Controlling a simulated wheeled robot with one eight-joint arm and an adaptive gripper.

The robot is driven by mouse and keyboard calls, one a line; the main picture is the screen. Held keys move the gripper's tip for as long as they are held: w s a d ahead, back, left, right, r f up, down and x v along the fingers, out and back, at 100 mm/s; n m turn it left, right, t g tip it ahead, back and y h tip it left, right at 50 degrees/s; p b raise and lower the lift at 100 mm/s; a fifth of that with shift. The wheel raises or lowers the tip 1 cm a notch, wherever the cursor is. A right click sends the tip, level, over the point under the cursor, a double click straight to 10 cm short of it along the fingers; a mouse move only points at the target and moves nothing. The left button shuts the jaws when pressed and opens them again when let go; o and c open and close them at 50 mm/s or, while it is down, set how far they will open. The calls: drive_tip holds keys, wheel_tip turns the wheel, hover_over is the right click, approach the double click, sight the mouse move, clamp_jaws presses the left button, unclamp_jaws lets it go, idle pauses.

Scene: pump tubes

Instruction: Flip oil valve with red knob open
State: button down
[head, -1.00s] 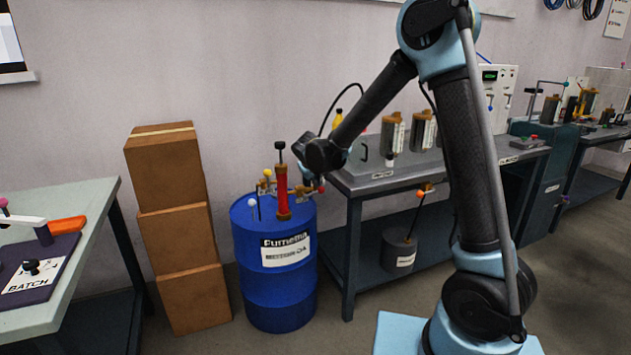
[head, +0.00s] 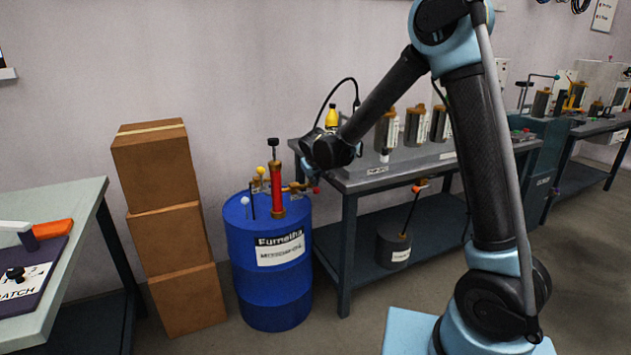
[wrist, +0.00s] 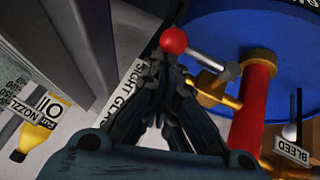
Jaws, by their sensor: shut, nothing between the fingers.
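The red knob (wrist: 173,40) sits on the end of a grey lever (wrist: 205,57) that runs to a brass valve (wrist: 212,92) on the drum's pump fittings. The knob also shows in the head view (head: 316,190), just below my gripper (head: 301,160), right of the red pump tube (head: 277,190). In the wrist view my gripper (wrist: 165,66) is shut and empty, its fingertips overlapping the knob's lower edge. I cannot tell whether they touch it. The blue drum (head: 268,280) stands on the floor.
A workbench (head: 375,180) with canisters is right of the drum; a yellow bottle (head: 332,117) stands behind my wrist. Stacked cardboard boxes (head: 168,230) are on the left. A white knob (wrist: 289,132) labelled BLEED and a yellow knob (head: 261,170) are near the pump.

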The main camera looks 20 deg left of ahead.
drive_tip(key=shift+r, duration=0.1)
drive_tip(key=shift+r, duration=0.75)
drive_tip(key=v, duration=1.1)
drive_tip(key=shift+d+r, duration=0.3)
drive_tip(key=s+d+m+g+h, duration=0.1)
drive_tip(key=s+d+m, duration=0.15)
drive_tip(key=d, duration=1.45)
drive_tip(key=s+d+m+g+h, duration=0.1)
drive_tip(key=s+d+m+h, duration=0.15)
drive_tip(key=d, duration=1.55)
drive_tip(key=s+d+f+m+g, duration=0.1)
drive_tip(key=s+d+f, duration=0.2)
drive_tip(key=s+d, duration=0.2)
drive_tip(key=s+d+f+m+g, duration=0.1)
drive_tip(key=s+d+f+m, duration=0.1)
drive_tip(key=s+d, duration=0.3)
drive_tip(key=s+d+f+m+g+y, duration=0.1)
drive_tip(key=s+d+f, duration=0.4)
drive_tip(key=s, duration=0.5)
drive_tip(key=shift+s+d+m, duration=0.3)
drive_tip(key=shift+s+d, duration=0.1)
drive_tip(key=shift+d, duration=0.15)
